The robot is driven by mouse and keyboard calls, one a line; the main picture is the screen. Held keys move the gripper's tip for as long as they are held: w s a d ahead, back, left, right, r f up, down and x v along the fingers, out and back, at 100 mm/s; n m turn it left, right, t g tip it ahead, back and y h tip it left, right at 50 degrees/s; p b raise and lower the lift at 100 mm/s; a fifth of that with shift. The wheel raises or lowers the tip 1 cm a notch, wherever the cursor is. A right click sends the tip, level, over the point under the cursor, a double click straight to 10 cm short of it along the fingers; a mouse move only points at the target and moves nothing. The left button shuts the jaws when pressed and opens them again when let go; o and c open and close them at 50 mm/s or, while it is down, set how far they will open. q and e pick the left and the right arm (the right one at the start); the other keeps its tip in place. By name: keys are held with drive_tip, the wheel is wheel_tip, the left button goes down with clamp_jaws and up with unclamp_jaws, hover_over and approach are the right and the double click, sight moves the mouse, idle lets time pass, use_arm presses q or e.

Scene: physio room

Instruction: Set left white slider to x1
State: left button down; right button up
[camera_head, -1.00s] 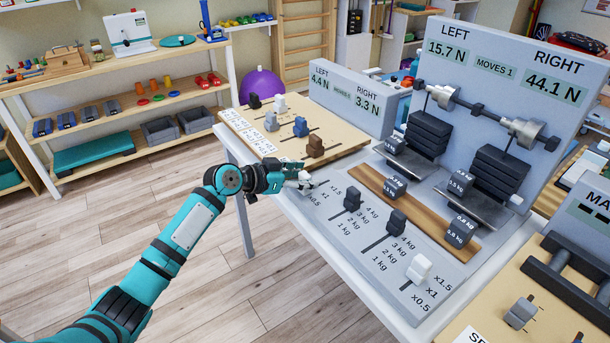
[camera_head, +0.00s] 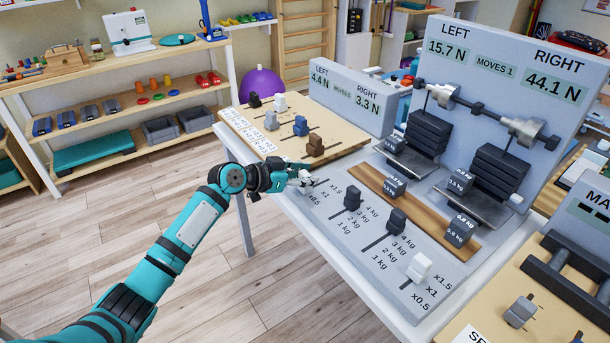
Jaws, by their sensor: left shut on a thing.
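My left gripper (camera_head: 291,180) reaches in over the left edge of the grey panel (camera_head: 329,225). It is shut on the left white slider (camera_head: 305,177), which the fingers mostly hide. The display board (camera_head: 478,95) reads LEFT 15.7 N, RIGHT 44.1 N, MOVES 1. My right gripper is not in view.
Two dark sliders, the left one (camera_head: 352,198) and the right one (camera_head: 396,221), stand between the white ones. A wooden strip (camera_head: 415,211) with dark weights lies behind them. A wooden board (camera_head: 330,153) with several coloured sliders lies beyond my gripper. Open floor is at the left.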

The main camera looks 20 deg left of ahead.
sight(316, 186)
use_arm(q)
drive_tip(key=shift+w+d+f+b, duration=0.15)
drive_tip(key=shift+w+d+b, duration=0.1)
drive_tip(key=shift+w+b, duration=0.1)
drive_tip(key=shift+w+d+b, duration=0.55)
drive_tip(key=shift+w+d, duration=0.35)
drive_tip(key=shift+w, duration=0.2)
drive_tip(key=shift+s, duration=0.1)
drive_tip(key=c, duration=0.9)
unclamp_jaws()
drive_tip(key=v, duration=1.2)
